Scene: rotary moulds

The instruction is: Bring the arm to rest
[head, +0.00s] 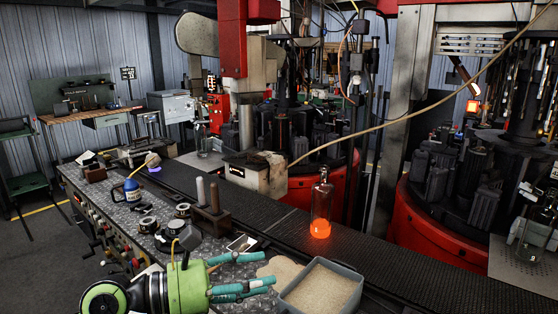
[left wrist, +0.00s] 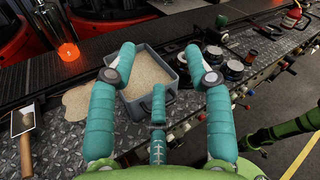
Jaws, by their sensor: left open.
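My left arm comes in low at the left of the head view, with green links and teal wrapped fingers. My left gripper (head: 262,272) is open and empty, with its fingers spread apart above the metal workbench. In the left wrist view the left gripper (left wrist: 170,65) shows its fingers on either side of a grey tray of sand (left wrist: 150,102), which lies beyond and below them. I cannot tell whether any finger touches the tray. My right gripper is not seen in the head view.
A glass bottle with a glowing orange base (head: 321,212) stands on the dark conveyor (head: 400,258); red rotary machines stand behind. Open floor lies left.

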